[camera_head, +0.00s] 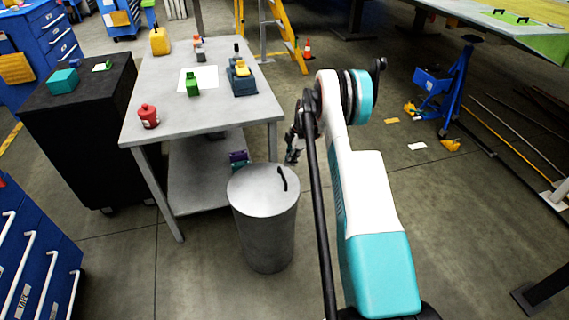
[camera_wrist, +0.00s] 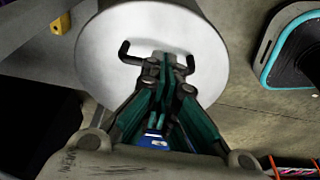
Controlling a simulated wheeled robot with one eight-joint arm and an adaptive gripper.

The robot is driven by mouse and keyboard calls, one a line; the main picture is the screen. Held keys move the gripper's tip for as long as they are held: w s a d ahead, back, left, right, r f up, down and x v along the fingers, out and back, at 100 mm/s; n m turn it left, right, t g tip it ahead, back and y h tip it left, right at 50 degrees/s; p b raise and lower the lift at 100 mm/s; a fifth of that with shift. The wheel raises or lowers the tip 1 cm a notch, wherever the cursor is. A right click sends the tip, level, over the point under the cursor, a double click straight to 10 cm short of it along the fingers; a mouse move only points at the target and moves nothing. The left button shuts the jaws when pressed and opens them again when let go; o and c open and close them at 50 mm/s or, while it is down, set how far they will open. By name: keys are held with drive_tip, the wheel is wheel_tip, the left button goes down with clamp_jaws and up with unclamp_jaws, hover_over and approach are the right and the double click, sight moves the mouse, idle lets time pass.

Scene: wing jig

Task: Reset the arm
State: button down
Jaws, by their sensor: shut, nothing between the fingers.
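My arm reaches up and forward in the head view, and my gripper (camera_head: 292,153) hangs from its far end, just above and beyond the grey metal bin (camera_head: 265,235). In the wrist view my gripper (camera_wrist: 164,62) is shut, with its fingers together and nothing visible between them. Behind the fingertips is the bin's round lid (camera_wrist: 110,55) with its dark handle (camera_wrist: 130,52). The fingers overlap the handle in this view; I cannot tell whether they touch it. In the head view the lid lies on the bin and its handle (camera_head: 283,178) stands clear of the gripper.
A grey table (camera_head: 225,115) with a red canister (camera_head: 149,116), a green item (camera_head: 193,85) and a blue-yellow tool (camera_head: 241,78) stands behind the bin. A black cabinet (camera_head: 85,130) is at left. Blue drawers (camera_head: 30,260) are front left. Floor at right is largely open.

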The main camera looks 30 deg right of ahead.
drive_tip(key=s+d+r+p, duration=0.1)
drive_tip(key=s+d, duration=0.1)
drive_tip(key=d, duration=0.3)
drive_tip(key=w+a+r+m+t, duration=0.1)
drive_tip(key=a+r+m, duration=0.1)
drive_tip(key=a+r, duration=0.55)
drive_tip(key=w+a+r+m, duration=0.1)
drive_tip(key=a+r, duration=0.3)
drive_tip(key=r, duration=0.7)
drive_tip(key=s+a+r+m+t+h, duration=0.1)
drive_tip(key=s+a+r+m, duration=0.15)
drive_tip(key=a+r, duration=0.45)
drive_tip(key=s+a+r+m+t+h, duration=0.1)
drive_tip(key=s+a+r, duration=0.3)
drive_tip(key=a+r, duration=0.3)
drive_tip(key=s+a+r+m+t+p, duration=0.1)
drive_tip(key=s+a+r+m, duration=0.1)
drive_tip(key=s+a+r, duration=0.3)
drive_tip(key=s+a+r+m+t, duration=0.1)
drive_tip(key=s+a+r+m, duration=0.2)
drive_tip(key=s, duration=0.4)
drive_tip(key=s+a+f+m, duration=0.1)
drive_tip(key=s+a+f, duration=0.1)
drive_tip(key=s, duration=0.6)
drive_tip(key=s+a+f+m+t, duration=0.1)
drive_tip(key=s+a+f, duration=0.1)
drive_tip(key=s, duration=0.6)
drive_tip(key=shift+s+a+f+m+b, duration=0.15)
drive_tip(key=shift+s+a+m+b, duration=0.15)
drive_tip(key=shift+a+b, duration=0.2)
